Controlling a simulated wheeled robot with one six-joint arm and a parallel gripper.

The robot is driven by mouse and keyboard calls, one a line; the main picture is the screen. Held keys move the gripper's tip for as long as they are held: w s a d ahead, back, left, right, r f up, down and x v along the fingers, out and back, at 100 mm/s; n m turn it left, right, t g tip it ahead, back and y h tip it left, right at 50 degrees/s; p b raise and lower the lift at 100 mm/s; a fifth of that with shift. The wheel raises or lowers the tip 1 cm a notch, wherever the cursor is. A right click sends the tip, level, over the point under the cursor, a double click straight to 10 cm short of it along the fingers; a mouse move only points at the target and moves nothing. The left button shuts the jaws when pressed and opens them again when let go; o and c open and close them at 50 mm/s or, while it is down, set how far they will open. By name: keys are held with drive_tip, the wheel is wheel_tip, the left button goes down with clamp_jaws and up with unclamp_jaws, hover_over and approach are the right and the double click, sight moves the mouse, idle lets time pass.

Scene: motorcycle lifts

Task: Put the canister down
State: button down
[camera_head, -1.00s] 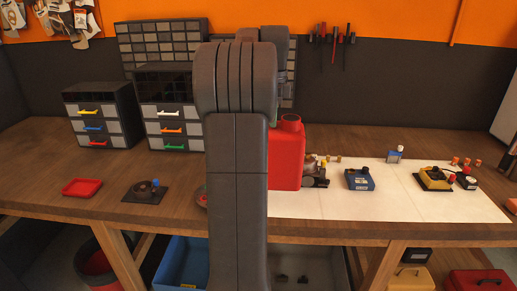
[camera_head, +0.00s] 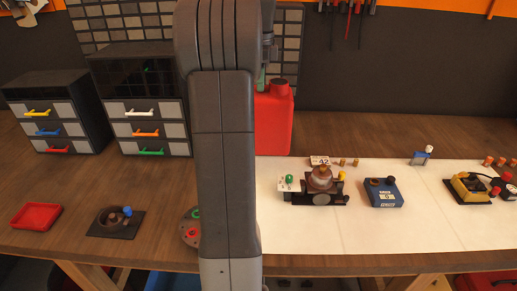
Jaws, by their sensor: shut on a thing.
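The red canister (camera_head: 273,122) is upright just right of my arm, with its round cap at the top right. Its left side is hidden behind my arm. My gripper (camera_head: 264,76) is mostly hidden behind the arm; only a sliver of it and the wrist shows at the canister's top left. It is shut on the canister. The canister's lower edge appears just behind the pale mat (camera_head: 365,228) on the wooden workbench (camera_head: 170,220). I cannot tell whether its base touches the bench.
A device with a round brown top (camera_head: 320,180) and a blue box (camera_head: 382,193) are on the mat. A yellow-black device (camera_head: 466,188) is at right. Drawer cabinets (camera_head: 140,100) stand at back left. A red tray (camera_head: 36,216) and a dark holder (camera_head: 115,221) lie at front left.

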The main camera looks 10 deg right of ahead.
wheel_tip(320, 180, down, 10)
drive_tip(key=shift+r+p, duration=0.2)
drive_tip(key=shift+p, duration=0.15)
drive_tip(key=shift+f, duration=0.15)
drive_tip(key=c, duration=1.4)
unclamp_jaws()
drive_tip(key=shift+s, duration=0.1)
drive_tip(key=shift+o, duration=0.2)
